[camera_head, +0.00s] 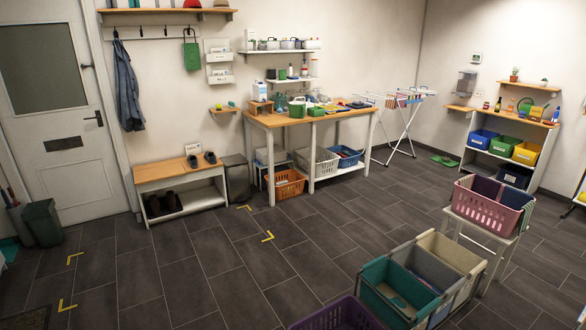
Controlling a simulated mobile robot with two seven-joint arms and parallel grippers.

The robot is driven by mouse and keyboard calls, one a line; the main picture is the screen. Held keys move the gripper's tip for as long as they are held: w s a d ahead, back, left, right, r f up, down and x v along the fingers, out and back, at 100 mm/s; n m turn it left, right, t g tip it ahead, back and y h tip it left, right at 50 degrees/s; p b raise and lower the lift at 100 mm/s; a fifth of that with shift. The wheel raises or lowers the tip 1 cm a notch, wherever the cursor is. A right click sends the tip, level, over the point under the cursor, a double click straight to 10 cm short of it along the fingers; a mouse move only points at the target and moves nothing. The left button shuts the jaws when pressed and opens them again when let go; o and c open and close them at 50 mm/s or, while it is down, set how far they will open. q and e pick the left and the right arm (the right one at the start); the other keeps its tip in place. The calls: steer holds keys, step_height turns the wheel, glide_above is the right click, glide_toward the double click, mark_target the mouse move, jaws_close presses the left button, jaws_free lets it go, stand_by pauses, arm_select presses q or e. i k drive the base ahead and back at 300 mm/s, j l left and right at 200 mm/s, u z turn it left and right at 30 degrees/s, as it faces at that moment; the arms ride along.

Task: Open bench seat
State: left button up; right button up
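The bench (180,170) stands against the back wall, just right of the white door. It has a flat wooden seat on a white open frame. The seat looks closed and level. A pair of dark shoes and a small white card rest on top of the seat. Dark boots (163,203) sit in the open space under it. Neither of my grippers shows in this view.
Open dark tile floor (200,265) lies in front of the bench. A dark bin (237,178) stands close at the bench's right end, beside a wooden worktable (296,119). Laundry sorters (375,290) and a pink basket (487,209) stand at front right. A green bin (42,222) is by the door.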

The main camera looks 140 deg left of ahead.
mark_target(148, 175)
steer(key=u, duration=5.3)
steer(key=i+u, duration=0.3)
steer(key=i, duration=4.55)
steer(key=i+z, duration=0.1)
steer(key=i, duration=0.45)
steer(key=i+j+z, duration=0.1)
steer(key=i, duration=0.4)
steer(key=i+j+z, duration=0.1)
steer(key=i, duration=0.45)
